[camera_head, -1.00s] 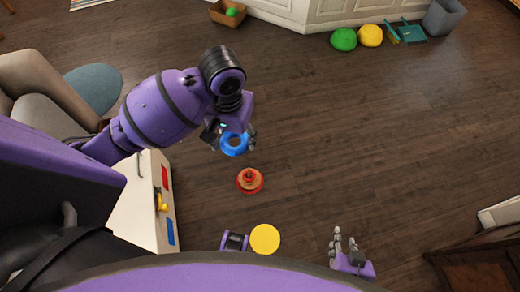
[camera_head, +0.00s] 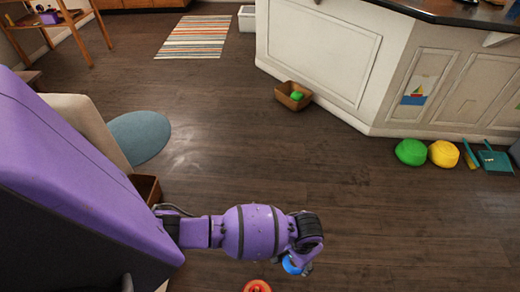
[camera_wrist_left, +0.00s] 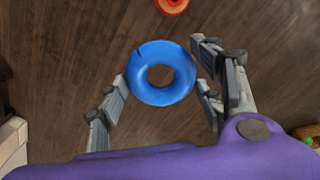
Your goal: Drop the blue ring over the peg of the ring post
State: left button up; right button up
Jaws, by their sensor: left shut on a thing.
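The blue ring (camera_head: 291,265) is held in my left gripper (camera_head: 301,261), low in the head view. In the left wrist view the blue ring (camera_wrist_left: 160,97) lies between the two fingers of my left gripper (camera_wrist_left: 163,84), its hole facing the camera. The red ring post (camera_head: 257,287) is cut off at the bottom edge of the head view, below and left of the ring. The red ring post (camera_wrist_left: 173,5) also shows at the top edge of the left wrist view, apart from the ring. My right gripper is not in view.
Green (camera_head: 410,152) and yellow (camera_head: 443,153) round things sit at the right.

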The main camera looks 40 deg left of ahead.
pick_arm(q)
jog(key=s+a+f+m+b, duration=0.1)
jog(key=s+f+b, duration=0.1)
jog(key=f, duration=0.9)
jog(key=s+f+m+b, duration=0.1)
jog(key=s+f+b, duration=0.1)
jog(key=f, duration=0.8)
jog(key=shift+s+a+f+m+b, duration=0.5)
jog(key=shift+a+f+m, duration=0.25)
jog(key=shift+a+f, duration=1.05)
jog(key=shift+s+a+f+m+b, duration=0.65)
jog(key=shift+a+f, duration=0.7)
jog(key=shift+f, duration=1)
jog(key=shift+s+a+f+m+b, duration=0.4)
jog(key=shift+a+f+m, duration=0.4)
jog(key=shift+a+f, duration=1)
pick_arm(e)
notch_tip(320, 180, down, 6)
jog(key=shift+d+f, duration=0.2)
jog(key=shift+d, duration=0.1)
pick_arm(q)
jog(key=shift+d+f, duration=0.25)
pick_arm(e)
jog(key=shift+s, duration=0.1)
